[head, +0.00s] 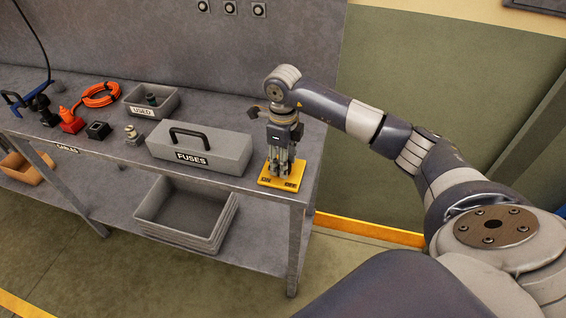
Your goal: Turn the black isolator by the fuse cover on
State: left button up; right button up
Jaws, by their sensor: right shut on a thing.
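The grey fuse cover (215,147), with a black handle and a FUSES label, lies on the bench. Just right of it is a yellow plate (268,181) with small dark labels along its front edge, too small to read. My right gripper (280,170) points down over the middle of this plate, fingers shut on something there. The gripper hides what it holds; this looks like the isolator's place, but its black body and the knob's angle cannot be made out. My left gripper is not in view.
Left of the cover are a brass-coloured part (132,135), a small black box (98,130), a red connector (70,121), an orange cable coil (100,95) and a USED tray (151,101). Stacked grey bins (185,241) sit on the lower shelf. The bench's right edge is close.

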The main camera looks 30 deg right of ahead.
jog(key=m+b, duration=0.1)
jog(key=m, duration=0.4)
jog(key=shift+m, duration=0.3)
jog(key=m+b, duration=0.1)
jog(key=m, duration=0.3)
jog(key=shift+m, duration=0.4)
jog(key=o, duration=1.1)
jog(key=shift+c, duration=0.2)
jog(key=shift+r, duration=0.2)
notch_tip(320, 180, up, 12)
jog(key=shift+f, duration=0.2)
